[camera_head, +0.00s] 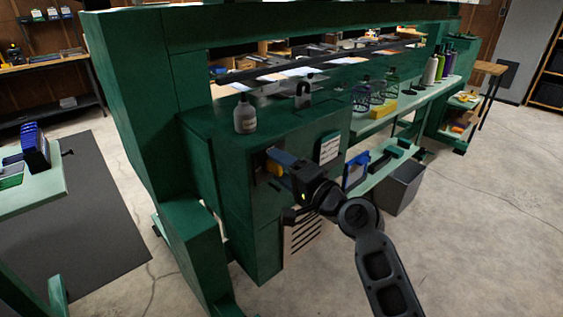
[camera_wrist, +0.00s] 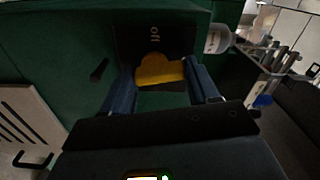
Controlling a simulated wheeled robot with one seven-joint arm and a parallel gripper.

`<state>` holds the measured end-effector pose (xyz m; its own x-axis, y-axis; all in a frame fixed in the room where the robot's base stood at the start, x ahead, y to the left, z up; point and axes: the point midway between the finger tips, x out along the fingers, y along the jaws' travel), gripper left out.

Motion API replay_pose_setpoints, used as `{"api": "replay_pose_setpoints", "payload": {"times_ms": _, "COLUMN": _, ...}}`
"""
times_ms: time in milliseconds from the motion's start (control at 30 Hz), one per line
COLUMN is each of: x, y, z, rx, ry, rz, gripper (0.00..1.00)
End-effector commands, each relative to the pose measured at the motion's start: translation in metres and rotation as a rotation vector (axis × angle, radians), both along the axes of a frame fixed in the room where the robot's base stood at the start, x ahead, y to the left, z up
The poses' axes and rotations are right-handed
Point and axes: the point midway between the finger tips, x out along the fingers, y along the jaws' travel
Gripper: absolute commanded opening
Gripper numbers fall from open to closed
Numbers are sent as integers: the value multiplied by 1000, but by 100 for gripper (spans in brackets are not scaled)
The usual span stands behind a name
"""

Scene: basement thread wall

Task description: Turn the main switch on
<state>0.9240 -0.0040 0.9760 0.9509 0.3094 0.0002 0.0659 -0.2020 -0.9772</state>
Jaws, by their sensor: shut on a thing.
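The main switch is a yellow knob (camera_wrist: 160,70) on a black plate (camera_wrist: 152,40) marked "off" on the front of the green machine. In the head view a bit of the yellow knob (camera_head: 274,169) shows beside the blue fingers. My gripper (camera_head: 280,161) reaches the plate from the right. In the wrist view the two blue fingers of my gripper (camera_wrist: 161,80) stand on either side of the knob and are shut on it. The lettering "off" appears turned sideways in the wrist view. Any other marking on the plate is hidden or too small to read.
A white label (camera_head: 329,148) is right of my gripper. A grey bin (camera_head: 399,187) stands farther right. The concrete floor at the lower right is clear.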

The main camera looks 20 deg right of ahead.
Motion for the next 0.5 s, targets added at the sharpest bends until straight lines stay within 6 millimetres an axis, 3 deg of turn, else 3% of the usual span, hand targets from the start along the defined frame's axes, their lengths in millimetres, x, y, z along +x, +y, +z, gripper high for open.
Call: {"api": "replay_pose_setpoints", "payload": {"times_ms": 500, "x": 0, "y": -2, "z": 0, "rx": 206, "ry": 68, "rz": -2, "gripper": 29}}
